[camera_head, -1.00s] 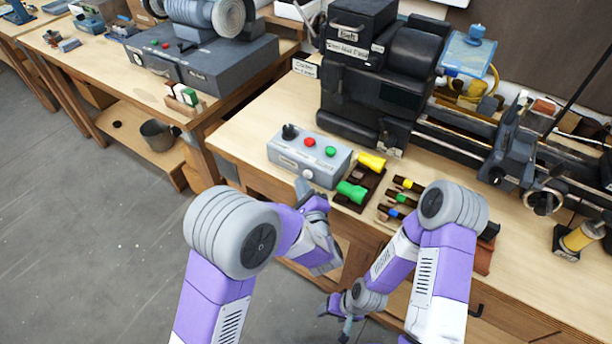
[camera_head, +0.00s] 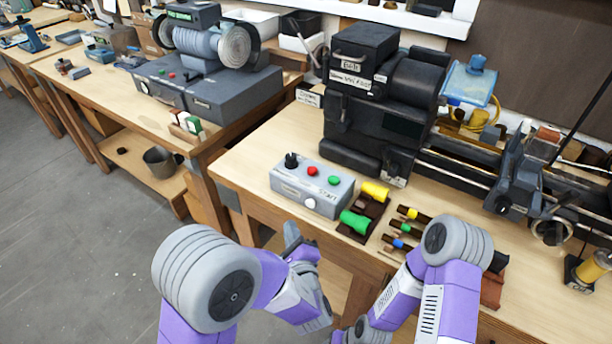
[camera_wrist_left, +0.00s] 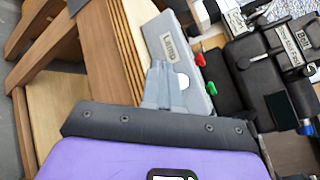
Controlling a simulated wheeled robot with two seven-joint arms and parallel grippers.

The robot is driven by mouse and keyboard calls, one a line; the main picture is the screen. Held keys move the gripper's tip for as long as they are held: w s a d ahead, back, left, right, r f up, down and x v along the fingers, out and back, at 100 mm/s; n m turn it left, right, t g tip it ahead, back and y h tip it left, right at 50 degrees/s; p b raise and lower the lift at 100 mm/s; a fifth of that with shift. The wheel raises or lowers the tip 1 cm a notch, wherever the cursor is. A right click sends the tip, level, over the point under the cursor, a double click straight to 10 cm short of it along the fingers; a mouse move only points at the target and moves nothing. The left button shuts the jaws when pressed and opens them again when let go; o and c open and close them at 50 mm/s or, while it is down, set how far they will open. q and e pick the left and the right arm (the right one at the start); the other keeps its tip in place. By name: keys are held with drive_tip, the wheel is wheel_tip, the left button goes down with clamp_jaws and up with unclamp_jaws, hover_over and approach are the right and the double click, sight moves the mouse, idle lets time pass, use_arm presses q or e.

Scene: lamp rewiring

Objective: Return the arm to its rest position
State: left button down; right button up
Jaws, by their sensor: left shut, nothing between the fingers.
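My left gripper (camera_head: 292,238) is at the lower middle of the head view, in front of the workbench's front edge. Its fingers are together with nothing between them. In the left wrist view the closed fingers (camera_wrist_left: 163,78) point towards the grey control box (camera_wrist_left: 178,50), overlapping its near side in the picture; I cannot tell any contact. My right arm (camera_head: 440,270) comes in at the lower right, bent downward. Its gripper is below the picture edge.
The grey control box (camera_head: 312,187) stands on the bench near the edge. Green (camera_head: 356,222) and yellow (camera_head: 375,192) pieces and several coloured-handled tools (camera_head: 405,228) lie right of it. A black lathe (camera_head: 375,100) stands behind. Floor (camera_head: 80,240) at left is clear.

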use_arm(q)
drive_tip(key=s+a+f+n+g+y+p, duration=0.1)
drive_tip(key=s+a+f+n+g+y, duration=0.4)
drive_tip(key=a+f+g, duration=0.55)
drive_tip(key=s+a+f+n+g+h+p, duration=0.15)
drive_tip(key=s+a+f+g, duration=0.3)
drive_tip(key=s+f, duration=0.45)
drive_tip(key=s+d+f+n+g+h+p, duration=0.1)
drive_tip(key=s+d+f+n+g+h, duration=0.15)
drive_tip(key=s+d+n+h, duration=0.2)
drive_tip(key=s+d+f+n+g+h, duration=0.2)
drive_tip(key=s+d+n+g+h, duration=0.15)
drive_tip(key=s+n, duration=0.2)
drive_tip(key=shift+w+a+f+n+t+h+p, duration=0.25)
drive_tip(key=shift+w+f+n+t+h, duration=0.4)
drive_tip(key=shift+n, duration=1.1)
drive_tip(key=shift+w+a+f+n+t+h+p, duration=0.1)
drive_tip(key=shift+w+a+f+n+t+h, duration=0.2)
drive_tip(key=shift+w+n+t, duration=1)
drive_tip(key=shift+w+a+f+n+t+h+p, duration=0.15)
drive_tip(key=shift+a+f+n+t+h, duration=0.3)
drive_tip(key=shift+n, duration=1.75)
